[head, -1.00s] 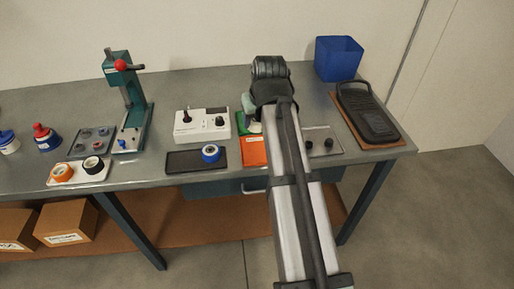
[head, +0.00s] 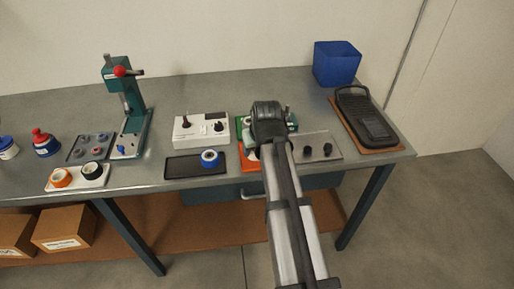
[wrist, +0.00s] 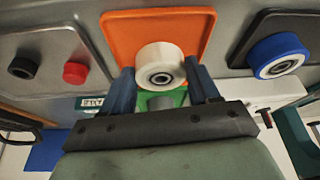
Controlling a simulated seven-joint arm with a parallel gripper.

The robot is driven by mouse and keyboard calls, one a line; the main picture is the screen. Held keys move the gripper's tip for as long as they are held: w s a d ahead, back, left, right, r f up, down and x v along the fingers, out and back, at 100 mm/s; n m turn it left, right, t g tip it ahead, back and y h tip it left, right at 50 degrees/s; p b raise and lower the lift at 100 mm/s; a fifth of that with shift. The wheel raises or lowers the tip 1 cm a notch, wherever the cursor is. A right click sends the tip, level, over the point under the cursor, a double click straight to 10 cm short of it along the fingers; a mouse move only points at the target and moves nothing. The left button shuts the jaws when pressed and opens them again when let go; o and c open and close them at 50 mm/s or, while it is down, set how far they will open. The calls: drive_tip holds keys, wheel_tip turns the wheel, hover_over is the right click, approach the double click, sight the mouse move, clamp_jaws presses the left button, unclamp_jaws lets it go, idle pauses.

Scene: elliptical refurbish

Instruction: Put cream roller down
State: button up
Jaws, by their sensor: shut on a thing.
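My gripper (wrist: 160,88) is shut on the cream roller (wrist: 150,55), with one dark blue finger on each side of it. The roller is a pale wheel with a dark hub. In the wrist view it is over the near edge of the orange tray (wrist: 125,30); I cannot tell whether it touches the tray. A green tray (wrist: 178,98) shows beneath and behind it.
A black tray with a blue roller (head: 209,158) lies left of the orange tray. A white control box (head: 200,128) stands behind left. A blue bin (head: 337,63) stands at the back right.

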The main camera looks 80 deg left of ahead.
drive_tip(key=o, duration=1.1)
drive_tip(key=shift+f, duration=0.1)
drive_tip(key=shift+c, duration=0.2)
drive_tip(key=v, duration=1.2)
drive_tip(key=shift+a, duration=0.1)
